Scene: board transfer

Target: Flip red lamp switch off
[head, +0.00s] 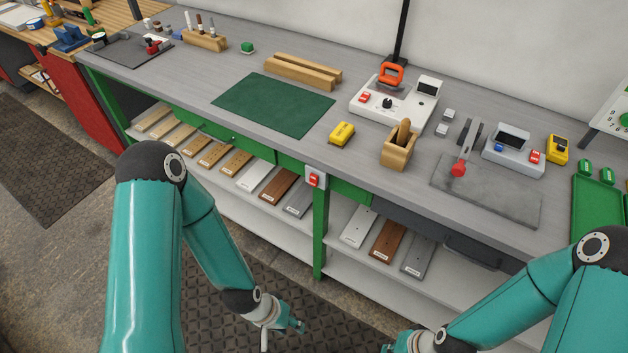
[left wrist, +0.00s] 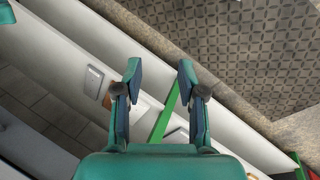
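A small red switch (head: 314,180) in a pale housing is fixed at the bench's front edge, at the top of a green leg. I cannot tell its on or off position. Other red switches show on the white device (head: 393,98) and on the grey box (head: 513,151), both on the bench top. My left gripper (head: 283,335) is low in front of the bench, well below the front-edge switch and apart from it. In the left wrist view its two fingers (left wrist: 160,75) are spread with nothing between them. My right gripper (head: 388,348) is mostly cut off at the bottom edge.
The bench top (head: 200,80) holds a green mat (head: 273,104), a yellow box (head: 342,134), a wooden holder (head: 398,151) and a grey plate with a red-knobbed clamp (head: 485,190). Shelves below (head: 260,218) carry several boards. The floor in front is clear.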

